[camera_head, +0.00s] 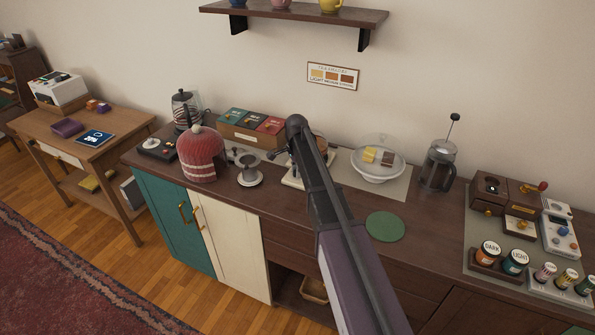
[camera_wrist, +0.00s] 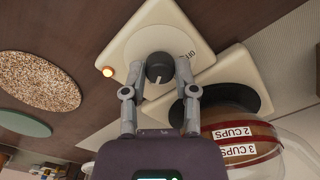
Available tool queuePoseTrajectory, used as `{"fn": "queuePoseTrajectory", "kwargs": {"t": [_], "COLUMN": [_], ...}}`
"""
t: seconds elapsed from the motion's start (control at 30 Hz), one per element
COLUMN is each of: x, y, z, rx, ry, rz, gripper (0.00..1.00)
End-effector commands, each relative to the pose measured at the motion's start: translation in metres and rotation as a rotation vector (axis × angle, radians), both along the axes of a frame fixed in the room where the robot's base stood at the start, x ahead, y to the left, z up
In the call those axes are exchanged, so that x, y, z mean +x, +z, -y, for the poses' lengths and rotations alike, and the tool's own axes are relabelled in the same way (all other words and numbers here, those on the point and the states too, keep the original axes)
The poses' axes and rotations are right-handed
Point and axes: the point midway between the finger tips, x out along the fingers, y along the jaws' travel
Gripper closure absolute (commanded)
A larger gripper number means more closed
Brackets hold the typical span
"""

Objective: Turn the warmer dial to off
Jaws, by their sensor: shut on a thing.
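The warmer (camera_wrist: 135,42) is a cream base with a round dial plate and a lit orange lamp (camera_wrist: 107,72). In the head view the warmer (camera_head: 293,182) stands on the counter, mostly behind my arm. Its black dial (camera_wrist: 158,64) has a white pointer mark, which points toward the bottom of the wrist picture. The word OFF is printed to the right of the dial, away from the pointer. My gripper (camera_wrist: 159,72) is shut on the dial, one finger on each side. In the head view the dial is hidden.
A glass carafe (camera_wrist: 250,132) marked 2 CUPS and 3 CUPS sits beside my right finger. A speckled round mat (camera_wrist: 38,80) and a green mat (camera_head: 385,226) lie on the counter. A covered glass dish (camera_head: 379,172) and a French press (camera_head: 438,165) stand to the right.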

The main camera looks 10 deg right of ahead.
Motion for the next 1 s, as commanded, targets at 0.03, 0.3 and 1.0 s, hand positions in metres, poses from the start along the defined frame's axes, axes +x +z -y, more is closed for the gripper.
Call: {"fn": "queuePoseTrajectory", "kwargs": {"t": [0.03,0.3,1.0], "x": [-0.0028,-0.0035,-0.0047], "y": [-0.0003,-0.0004,-0.0006], "z": [0.0008,0.0002,-0.0003], "rx": [-0.003,-0.002,0.0], "ry": [0.008,0.12,0.74], "rz": [-0.005,-0.008,-0.008], "gripper": [1.0,1.0,1.0]}}
